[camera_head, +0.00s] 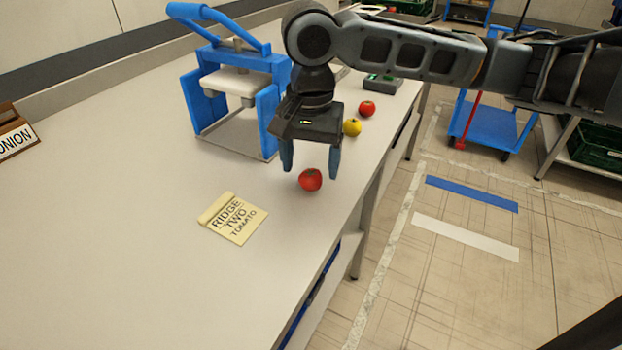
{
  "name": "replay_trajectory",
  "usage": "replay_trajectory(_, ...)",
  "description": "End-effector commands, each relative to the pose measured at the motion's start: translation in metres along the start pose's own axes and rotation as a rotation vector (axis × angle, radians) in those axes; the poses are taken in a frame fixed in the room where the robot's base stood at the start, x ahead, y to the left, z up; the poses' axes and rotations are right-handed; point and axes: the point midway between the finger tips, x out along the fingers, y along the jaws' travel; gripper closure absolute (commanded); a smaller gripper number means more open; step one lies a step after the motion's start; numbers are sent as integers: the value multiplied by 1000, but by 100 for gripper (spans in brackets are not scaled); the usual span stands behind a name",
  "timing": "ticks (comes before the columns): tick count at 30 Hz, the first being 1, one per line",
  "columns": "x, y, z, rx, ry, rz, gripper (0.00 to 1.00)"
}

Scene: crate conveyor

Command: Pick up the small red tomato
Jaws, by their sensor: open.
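A small red tomato (310,180) sits on the pale worktop near its right edge. My gripper (311,165) points down just over it, with its two blue fingers apart, one to the left and one to the right of the tomato. From this view I cannot tell whether the fingers are level with the tomato or behind it. The tomato looks clear of both fingers. A second red tomato (367,108) lies farther back on the worktop, with a yellow one (352,128) just in front of it.
A blue press (267,110) stands left of my gripper, close to it. A note reading "RIDGE TWO TOMATO" (233,218) lies in front. A small dark device (382,84) sits behind the fruit. An "ONION" box (16,136) is at the far left. The worktop's (130,240) left front is clear.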

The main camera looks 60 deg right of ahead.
Motion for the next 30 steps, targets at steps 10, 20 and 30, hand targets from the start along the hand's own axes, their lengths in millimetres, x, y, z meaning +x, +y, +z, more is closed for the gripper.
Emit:
replay_trajectory(10, 25, 0, -1, -1, 0, -2, 24)
replay_trajectory(20, 25, 0, -1, -1, 0, -2, 43)
replay_trajectory(30, 25, 0, -1, -1, 0, -2, 76)
